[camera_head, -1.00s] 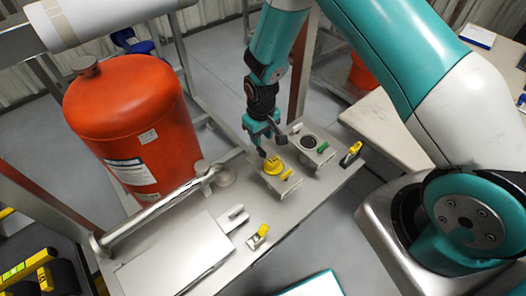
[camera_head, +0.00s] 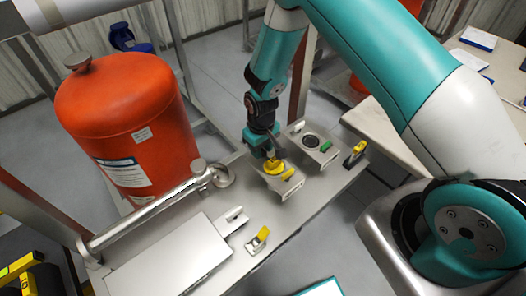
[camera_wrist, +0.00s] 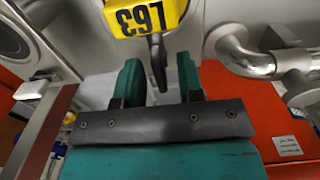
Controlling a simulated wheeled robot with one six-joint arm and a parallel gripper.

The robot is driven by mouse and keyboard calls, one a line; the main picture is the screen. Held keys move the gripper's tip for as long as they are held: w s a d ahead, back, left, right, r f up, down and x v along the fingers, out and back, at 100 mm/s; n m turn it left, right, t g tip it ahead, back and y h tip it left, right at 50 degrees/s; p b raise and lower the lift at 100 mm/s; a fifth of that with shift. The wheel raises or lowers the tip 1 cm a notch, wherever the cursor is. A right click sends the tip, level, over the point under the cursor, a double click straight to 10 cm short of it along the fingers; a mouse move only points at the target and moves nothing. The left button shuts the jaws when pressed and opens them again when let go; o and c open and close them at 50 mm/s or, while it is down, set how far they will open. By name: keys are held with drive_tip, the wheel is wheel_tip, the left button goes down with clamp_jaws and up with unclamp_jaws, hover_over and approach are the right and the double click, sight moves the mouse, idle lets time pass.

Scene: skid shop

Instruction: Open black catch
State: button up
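A small black catch (camera_head: 355,153) with a yellow part stands near the right end of the grey skid deck (camera_head: 290,225). My gripper (camera_head: 268,150) is apart from it, to its left, low over a yellow tagged piece (camera_head: 273,166) on a grey box. In the wrist view my gripper (camera_wrist: 158,62) is open, its two teal fingers apart. A dark lever (camera_wrist: 156,52) lies between or just beyond the fingertips, below the yellow tag (camera_wrist: 145,15) with black lettering. I cannot tell whether the fingers touch the lever. The black catch is not clear in the wrist view.
A second grey box (camera_head: 318,145) with a dark round face and green piece sits between my gripper and the black catch. A metal latch with a yellow tab (camera_head: 258,239) is at the front. A red tank (camera_head: 125,110) and pipe (camera_head: 150,205) stand left.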

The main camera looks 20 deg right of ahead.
drive_tip(key=shift+c, duration=0.2)
clamp_jaws()
drive_tip(key=m, duration=0.3)
drive_tip(key=shift+b, duration=0.3)
drive_tip(key=shift+m, duration=0.3)
drive_tip(key=shift+m, duration=1.7)
